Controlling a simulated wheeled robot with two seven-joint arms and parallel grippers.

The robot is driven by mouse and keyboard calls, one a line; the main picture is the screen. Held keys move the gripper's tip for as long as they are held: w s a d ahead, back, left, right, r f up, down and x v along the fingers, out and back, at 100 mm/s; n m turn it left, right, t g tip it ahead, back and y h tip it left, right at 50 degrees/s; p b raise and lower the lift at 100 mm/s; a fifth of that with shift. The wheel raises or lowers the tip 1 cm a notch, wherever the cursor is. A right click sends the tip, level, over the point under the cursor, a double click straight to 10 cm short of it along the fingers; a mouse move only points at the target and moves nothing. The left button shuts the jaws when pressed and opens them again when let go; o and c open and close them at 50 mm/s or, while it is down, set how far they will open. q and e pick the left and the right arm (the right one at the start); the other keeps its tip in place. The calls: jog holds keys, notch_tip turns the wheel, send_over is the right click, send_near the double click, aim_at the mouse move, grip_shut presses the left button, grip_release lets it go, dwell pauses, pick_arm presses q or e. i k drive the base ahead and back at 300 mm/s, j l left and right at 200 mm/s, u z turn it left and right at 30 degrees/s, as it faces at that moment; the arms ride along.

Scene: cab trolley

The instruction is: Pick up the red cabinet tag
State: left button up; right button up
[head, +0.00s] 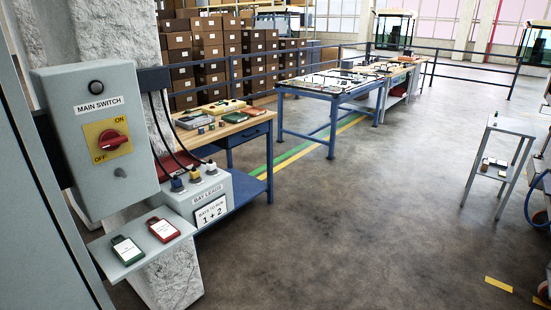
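The red cabinet tag (163,229) lies flat on a small grey shelf (148,256) below the main switch box at the lower left of the head view. It has a white label on its face. A green tag (127,249) of like shape lies on the same shelf, to the left of the red one and apart from it. Neither of my grippers shows in the head view.
The main switch box (95,172) with a red rotary knob (112,139) hangs above the shelf. A grey bay leads box (196,190) stands right behind it. A workbench (222,132) and a blue-framed table (326,84) stand beyond. The floor to the right is clear up to a trolley (517,125).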

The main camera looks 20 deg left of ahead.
aim_at(164, 231)
jog(key=u, duration=1.3)
